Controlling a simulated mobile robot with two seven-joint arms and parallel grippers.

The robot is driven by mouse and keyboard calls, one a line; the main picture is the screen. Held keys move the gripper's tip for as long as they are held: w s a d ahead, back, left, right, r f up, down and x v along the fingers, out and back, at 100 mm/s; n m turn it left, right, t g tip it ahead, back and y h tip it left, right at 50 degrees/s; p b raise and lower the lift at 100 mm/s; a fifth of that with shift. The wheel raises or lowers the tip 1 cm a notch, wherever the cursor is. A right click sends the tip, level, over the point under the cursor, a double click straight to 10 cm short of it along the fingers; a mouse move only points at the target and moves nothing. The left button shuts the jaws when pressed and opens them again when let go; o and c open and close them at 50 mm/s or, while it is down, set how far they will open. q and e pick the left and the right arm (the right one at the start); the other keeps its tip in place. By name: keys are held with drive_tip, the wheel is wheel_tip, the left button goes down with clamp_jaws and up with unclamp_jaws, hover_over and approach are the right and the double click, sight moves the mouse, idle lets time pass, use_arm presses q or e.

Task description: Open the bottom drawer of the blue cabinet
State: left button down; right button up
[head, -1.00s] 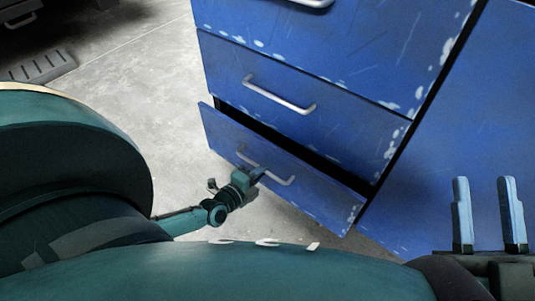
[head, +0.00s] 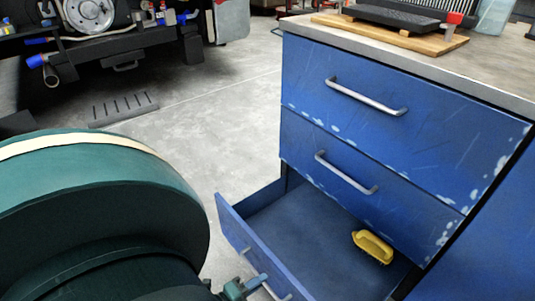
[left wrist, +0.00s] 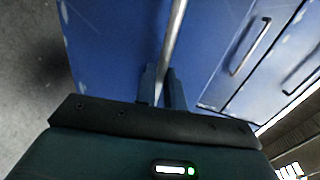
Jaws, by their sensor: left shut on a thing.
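The blue cabinet (head: 385,115) stands at the right in the head view, with its upper two drawers shut. Its bottom drawer (head: 310,230) is pulled well out, and its inside shows. A yellow brush-like object (head: 373,246) lies in it. My left gripper (head: 243,288) is at the bottom drawer's front, at the lower edge of the head view. In the left wrist view its two fingers (left wrist: 163,88) are shut on the metal bar handle (left wrist: 174,40). My right gripper is not in view.
A worktop (head: 440,62) on the cabinet carries a wooden board (head: 390,36) and a red-topped item. A vehicle part with a wheel disc (head: 90,14) stands at the back left. A slotted floor plate (head: 124,108) lies before it. The concrete floor between is clear.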

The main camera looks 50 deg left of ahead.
use_arm(q)
drive_tip(key=shift+s, duration=0.7)
drive_tip(key=c, duration=1.5)
unclamp_jaws()
drive_tip(key=shift+a, duration=0.1)
